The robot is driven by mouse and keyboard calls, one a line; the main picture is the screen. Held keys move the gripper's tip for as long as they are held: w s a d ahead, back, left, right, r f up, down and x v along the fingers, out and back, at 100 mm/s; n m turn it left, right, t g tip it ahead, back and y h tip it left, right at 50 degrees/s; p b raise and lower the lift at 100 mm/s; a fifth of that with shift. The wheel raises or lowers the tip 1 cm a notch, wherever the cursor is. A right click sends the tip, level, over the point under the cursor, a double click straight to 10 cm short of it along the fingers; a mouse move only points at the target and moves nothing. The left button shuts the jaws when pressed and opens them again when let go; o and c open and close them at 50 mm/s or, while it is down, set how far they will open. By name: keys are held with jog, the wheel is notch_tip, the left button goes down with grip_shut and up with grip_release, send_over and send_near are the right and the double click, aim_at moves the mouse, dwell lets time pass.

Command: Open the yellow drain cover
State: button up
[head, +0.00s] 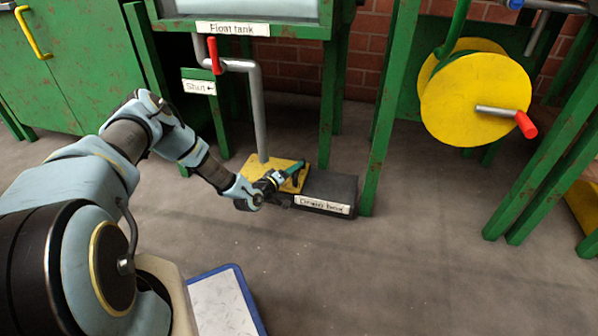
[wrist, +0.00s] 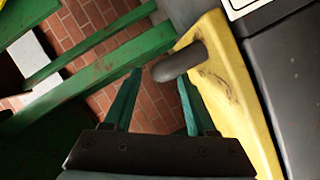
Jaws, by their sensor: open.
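The yellow drain cover (head: 250,164) is low on the floor under the float tank, left of a dark box. It also shows in the wrist view (wrist: 243,105) as a scuffed yellow panel. A short grey bar with a rounded end (wrist: 180,62) sticks out from it. My gripper (head: 295,170) is at the cover in the head view and hides part of it. In the wrist view my gripper (wrist: 160,76) is open, with the bar's end between its fingertips. I cannot tell whether the fingers touch the bar.
The dark labelled box (head: 330,187) adjoins the cover on the right. A grey pipe (head: 259,110) with a red handle (head: 215,56) comes down to the cover. Green posts (head: 385,120) stand beside it. A yellow reel (head: 475,98) is at right.

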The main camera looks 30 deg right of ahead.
jog(key=shift+b+x, duration=0.5)
jog(key=shift+x, duration=1.4)
grip_shut()
